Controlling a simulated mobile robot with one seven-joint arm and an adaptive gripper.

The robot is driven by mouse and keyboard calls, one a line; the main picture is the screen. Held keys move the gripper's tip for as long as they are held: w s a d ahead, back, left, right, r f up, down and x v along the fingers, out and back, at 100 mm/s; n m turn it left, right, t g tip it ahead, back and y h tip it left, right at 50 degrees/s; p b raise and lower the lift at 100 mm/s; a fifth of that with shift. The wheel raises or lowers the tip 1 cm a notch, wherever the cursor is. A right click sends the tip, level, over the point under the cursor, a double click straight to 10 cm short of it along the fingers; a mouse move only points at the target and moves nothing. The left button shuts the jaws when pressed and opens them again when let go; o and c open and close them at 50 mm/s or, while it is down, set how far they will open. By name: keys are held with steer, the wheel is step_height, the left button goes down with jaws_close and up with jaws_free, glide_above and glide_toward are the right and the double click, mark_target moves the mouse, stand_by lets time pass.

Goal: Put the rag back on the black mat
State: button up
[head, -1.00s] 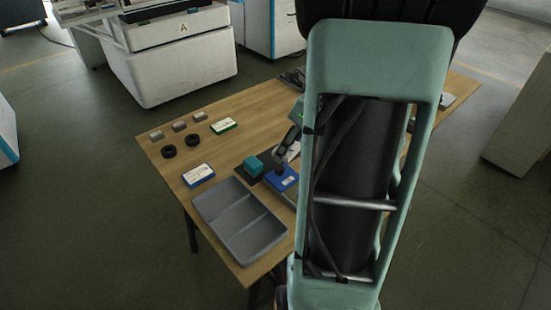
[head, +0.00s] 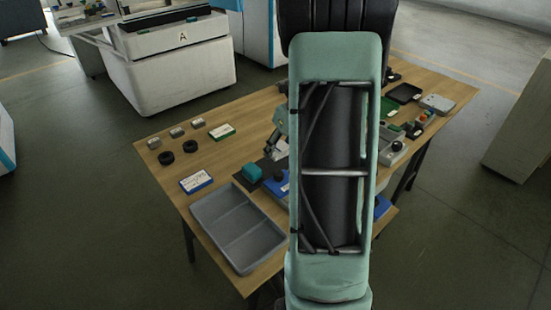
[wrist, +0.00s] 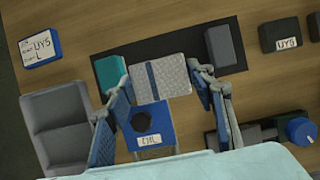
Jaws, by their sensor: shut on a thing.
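The rag (wrist: 160,78) is a pale grey-white cloth with a dark blue stripe. In the wrist view it spans the space between the two fingers of my gripper (wrist: 158,76), which is shut on it. The black mat (wrist: 150,49) lies behind and under it in that view; I cannot tell whether the rag touches it. A teal block (wrist: 110,70) and a dark grey block (wrist: 219,46) sit on the mat at either side of the rag. In the head view my gripper (head: 277,150) is over the mat, partly hidden by my arm.
A blue box with a black knob (wrist: 141,121) and a label stands close to the mat's near side. A grey divided tray (head: 240,228) and a blue-white labelled box (head: 196,181) lie to the left. Black rings (head: 191,146) and small grey blocks are farther back.

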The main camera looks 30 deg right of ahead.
mark_target(278, 145)
steer(key=w+f, duration=0.2)
steer(key=shift+w+d+f, duration=0.1)
steer(key=shift+d+f, duration=0.05)
steer(key=shift+f, duration=0.15)
steer(key=shift+w+f+b, duration=0.15)
steer(key=shift+f+b, duration=0.15)
steer(key=shift+f, duration=0.6)
steer(key=shift+w+f+b, duration=0.1)
steer(key=shift+f+b, duration=0.2)
steer(key=shift+f, duration=0.55)
steer(key=shift+f, duration=0.1)
steer(key=o, duration=1.1)
steer(key=shift+r, duration=0.3)
steer(key=p+v, duration=0.2)
steer(key=v, duration=0.9)
steer(key=shift+s+r, duration=0.25)
steer(key=shift+s, duration=0.05)
